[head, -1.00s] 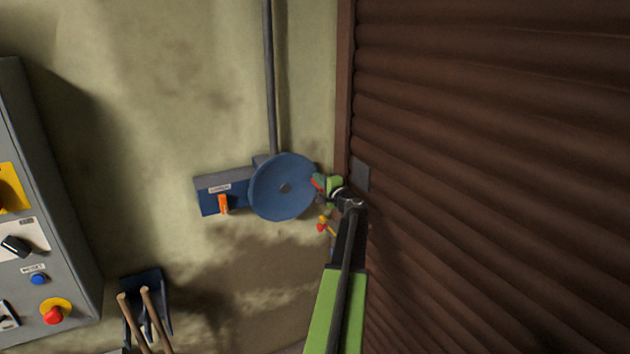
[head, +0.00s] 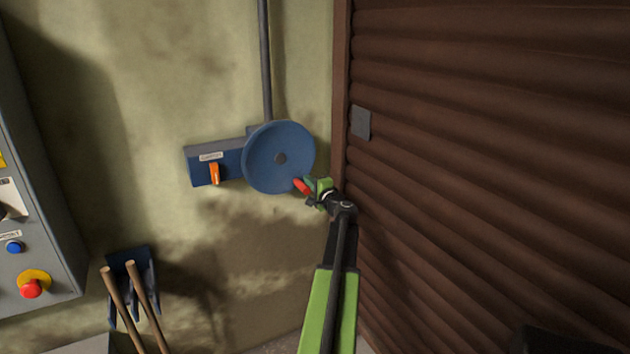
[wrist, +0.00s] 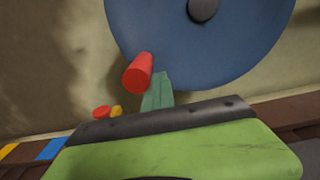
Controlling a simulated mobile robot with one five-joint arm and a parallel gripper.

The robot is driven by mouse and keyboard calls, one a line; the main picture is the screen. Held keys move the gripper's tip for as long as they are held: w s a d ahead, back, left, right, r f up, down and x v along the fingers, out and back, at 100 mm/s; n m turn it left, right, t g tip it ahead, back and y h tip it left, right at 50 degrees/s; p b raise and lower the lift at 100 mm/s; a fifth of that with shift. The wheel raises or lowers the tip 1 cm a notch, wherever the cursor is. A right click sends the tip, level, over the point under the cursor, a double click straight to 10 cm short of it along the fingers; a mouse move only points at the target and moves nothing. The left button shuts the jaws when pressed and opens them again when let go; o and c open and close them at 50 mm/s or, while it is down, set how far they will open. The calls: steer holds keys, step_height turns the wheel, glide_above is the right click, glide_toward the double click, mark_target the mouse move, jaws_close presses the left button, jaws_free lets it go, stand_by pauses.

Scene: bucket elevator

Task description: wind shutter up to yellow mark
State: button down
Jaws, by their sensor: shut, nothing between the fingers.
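The blue hand wheel (head: 265,170) is on the wall left of the brown roller shutter (head: 470,130). Its red knob (head: 302,186) sits at the wheel's lower right and shows large in the wrist view (wrist: 137,73). My gripper (head: 316,188) is shut and empty right beside the knob; in the wrist view its teal fingers (wrist: 157,92) are just right of it, and I cannot tell whether they touch. A grey plate (head: 361,122) is on the shutter's left edge. A yellow patch (wrist: 8,152) shows at the wrist view's lower left; I cannot tell whether it is the mark.
A blue box with an orange lever (head: 214,173) is joined to the wheel's left. A grey control cabinet (head: 35,200) is at far left. Small red and yellow pieces (wrist: 107,112) show beyond my gripper.

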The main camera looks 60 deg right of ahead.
steer(key=w+a+f+b, duration=0.2)
steer(key=a, duration=0.1)
steer(key=shift+w+a+f, duration=0.1)
steer(key=shift+w+f, duration=0.1)
steer(key=shift+f, duration=0.15)
steer(key=shift+w+a, duration=0.2)
steer(key=shift+a, duration=0.05)
steer(key=shift+w+f, duration=0.1)
